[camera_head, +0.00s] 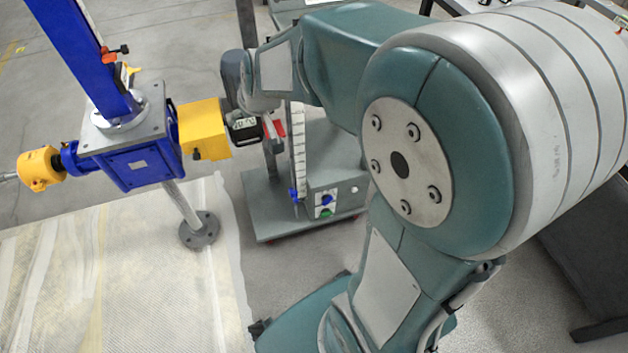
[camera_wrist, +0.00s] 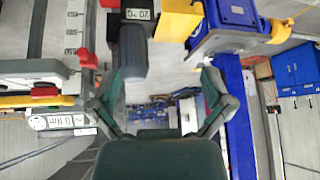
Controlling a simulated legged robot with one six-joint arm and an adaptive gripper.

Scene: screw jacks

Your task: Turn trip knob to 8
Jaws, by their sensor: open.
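I cannot tell for certain which part is the trip knob; no number 8 is readable. A grey stand (camera_head: 340,195) carries a blue knob (camera_head: 326,199), a green knob (camera_head: 326,212) and a white knob (camera_head: 352,189) on its front panel. A red part (camera_head: 275,128) sits beside its upright scale; a red part (camera_wrist: 87,58) also shows left in the wrist view. My gripper (camera_wrist: 160,85) is open, its two fingers apart. A grey cylinder (camera_wrist: 132,50) lies ahead near the left finger; contact is unclear. In the head view the fingers cannot be made out.
A blue screw jack (camera_head: 135,165) with a yellow housing (camera_head: 203,128) stands at left. A small display (camera_head: 244,123) adjoins the housing. A white dial with 0 Nm marking (camera_wrist: 65,121) is at lower left in the wrist view. The floor beside the mat (camera_head: 120,270) is clear.

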